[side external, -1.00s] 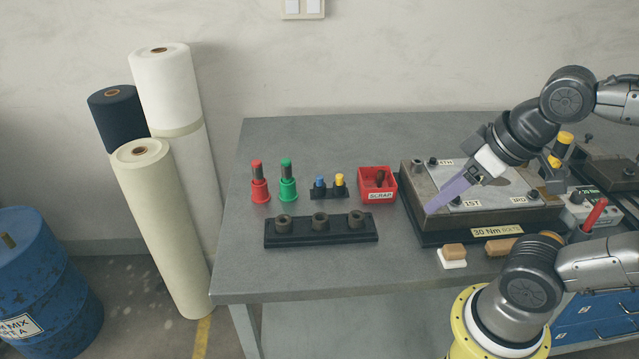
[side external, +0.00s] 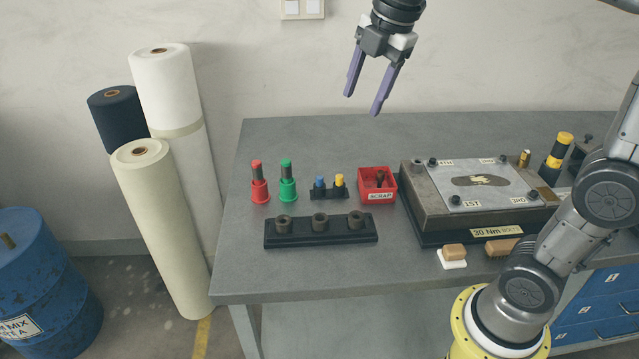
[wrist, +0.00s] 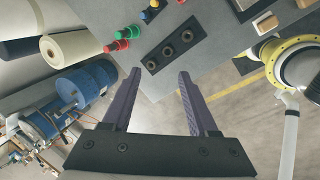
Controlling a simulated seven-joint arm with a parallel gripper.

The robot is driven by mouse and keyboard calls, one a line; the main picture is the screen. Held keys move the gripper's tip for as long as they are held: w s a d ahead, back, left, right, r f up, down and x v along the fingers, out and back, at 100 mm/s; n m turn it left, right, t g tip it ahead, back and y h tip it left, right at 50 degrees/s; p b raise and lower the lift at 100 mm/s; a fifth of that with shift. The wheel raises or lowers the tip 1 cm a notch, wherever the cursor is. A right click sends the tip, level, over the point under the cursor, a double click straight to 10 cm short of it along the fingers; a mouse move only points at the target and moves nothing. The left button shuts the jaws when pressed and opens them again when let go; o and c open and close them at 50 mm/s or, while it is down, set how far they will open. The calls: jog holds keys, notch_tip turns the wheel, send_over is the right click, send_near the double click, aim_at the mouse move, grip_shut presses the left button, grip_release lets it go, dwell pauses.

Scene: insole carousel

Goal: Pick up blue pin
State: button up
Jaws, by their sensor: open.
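The blue pin (side external: 319,183) stands upright in a small black holder (side external: 329,194) on the grey table, beside a yellow pin (side external: 340,181). My gripper (side external: 362,104) is open and empty, high above the back of the table, up and to the right of the blue pin in the side view. Its two purple fingers are well apart and touch nothing. In the wrist view my gripper (wrist: 160,72) has only empty space between its fingers.
A red pin (side external: 259,182) and green pin (side external: 287,181) stand left of the holder. A red scrap bin (side external: 377,197) is close on its right. A black block with three sockets (side external: 320,239) lies in front. A large plated fixture (side external: 425,201) stands farther right.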

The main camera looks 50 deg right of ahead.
jog(key=w+d+f+n+g, duration=0.1)
jog(key=w+d+f+n, duration=0.1)
jog(key=w, duration=0.5)
jog(key=g, duration=0.2)
send_over(319, 177)
jog(key=shift+n, duration=0.3)
jog(key=f, duration=1.3)
jog(key=a+f, duration=0.1)
jog(key=f, duration=0.5)
jog(key=shift+f, duration=0.15)
jog(key=shift+s+d+f, duration=0.1)
jog(key=shift+d+f, duration=0.05)
jog(key=shift+f, duration=0.85)
jog(key=shift+w+d+f, duration=0.1)
jog(key=shift+d+f, duration=0.1)
jog(key=shift+f, duration=0.75)
jog(key=shift+s+d+f, duration=0.1)
jog(key=shift+d+f, duration=0.05)
jog(key=shift+f, duration=0.85)
grip_shut()
